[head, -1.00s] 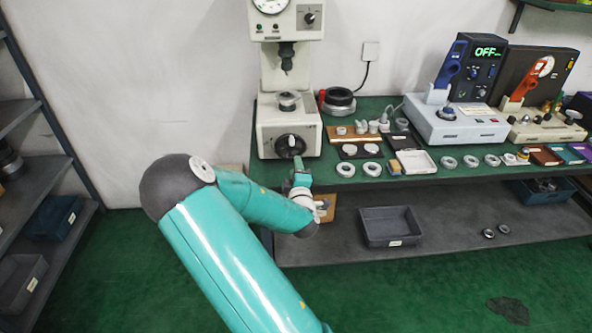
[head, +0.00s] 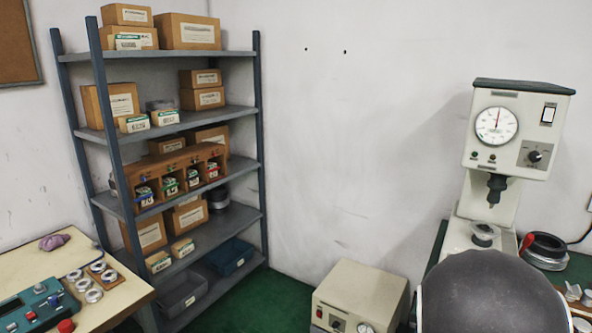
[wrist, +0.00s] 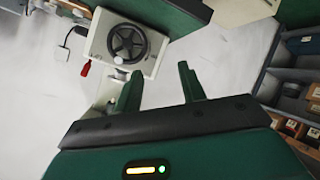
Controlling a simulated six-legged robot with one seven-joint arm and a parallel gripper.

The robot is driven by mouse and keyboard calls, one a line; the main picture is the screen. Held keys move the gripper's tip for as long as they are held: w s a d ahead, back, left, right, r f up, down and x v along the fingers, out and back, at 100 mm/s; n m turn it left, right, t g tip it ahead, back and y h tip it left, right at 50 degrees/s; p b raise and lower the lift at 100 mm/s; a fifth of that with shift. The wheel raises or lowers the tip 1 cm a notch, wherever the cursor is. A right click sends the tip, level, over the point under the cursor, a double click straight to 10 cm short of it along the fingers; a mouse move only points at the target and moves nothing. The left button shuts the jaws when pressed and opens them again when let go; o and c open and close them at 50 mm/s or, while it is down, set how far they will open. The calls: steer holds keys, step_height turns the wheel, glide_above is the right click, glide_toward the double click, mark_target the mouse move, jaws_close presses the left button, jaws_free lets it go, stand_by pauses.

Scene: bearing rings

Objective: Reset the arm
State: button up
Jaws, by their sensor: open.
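My gripper (wrist: 160,88) shows in the wrist view with its two green fingers apart. Nothing is between them. Beyond the fingers is a pale machine with a black handwheel (wrist: 127,42), with clear space between. In the head view only a dark round joint of my arm (head: 490,295) shows, at the lower right in front of the bench. The rest of the arm and the gripper are out of that view.
A press with a dial (head: 495,125) stands on the green bench at right, beside a dark ring (head: 545,248). A beige box unit (head: 358,298) stands low in the middle. A shelf rack (head: 185,130) with cartons and a table (head: 35,262) with rings are at left.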

steer(key=s+a+r+m+g+y, duration=0.1)
steer(key=s+a+r+y, duration=0.15)
steer(key=a, duration=0.25)
steer(key=s+a+r+y, duration=0.1)
steer(key=a+r+y, duration=0.1)
steer(key=a+r, duration=0.25)
steer(key=s+a+r+g, duration=0.1)
steer(key=s+a+r, duration=0.2)
steer(key=s, duration=0.4)
steer(key=s+a+r+g+y, duration=0.1)
steer(key=s+a+r, duration=0.2)
steer(key=s+a, duration=0.3)
steer(key=s+a+r+g+y, duration=0.1)
steer(key=s+a+r+g, duration=0.1)
steer(key=s+a, duration=0.3)
steer(key=s+r, duration=0.1)
steer(key=s, duration=0.2)
steer(key=shift+c, duration=0.4)
